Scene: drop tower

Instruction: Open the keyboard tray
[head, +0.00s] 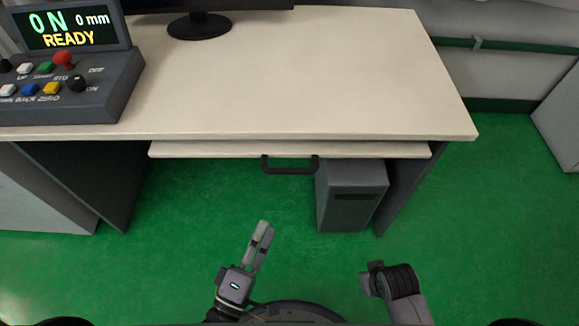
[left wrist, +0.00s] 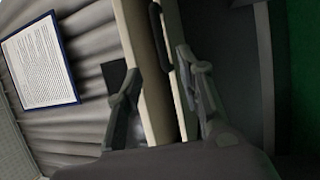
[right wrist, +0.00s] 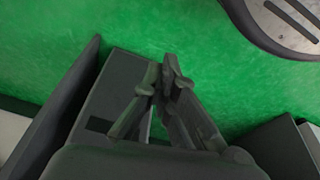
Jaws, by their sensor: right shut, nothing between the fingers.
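The keyboard tray (head: 215,150) is a thin pale board under the front edge of the desk, with only a narrow front strip showing. Its black bar handle (head: 290,171) sits at the middle of its front edge. My left gripper (head: 265,228) is open and empty, in front of the tray and apart from the handle in the head view. In the left wrist view its fingers (left wrist: 160,75) are spread, with the pale edges and dark handle (left wrist: 160,35) beyond them. My right gripper (head: 368,280) is low at the right; the right wrist view shows its fingertips (right wrist: 168,72) together, empty.
The pale desk (head: 300,80) carries a control box (head: 75,90) at left and a monitor stand (head: 200,26). A dark computer case (head: 350,195) stands under the desk, right of the handle. Green floor (head: 200,190) is clear in front.

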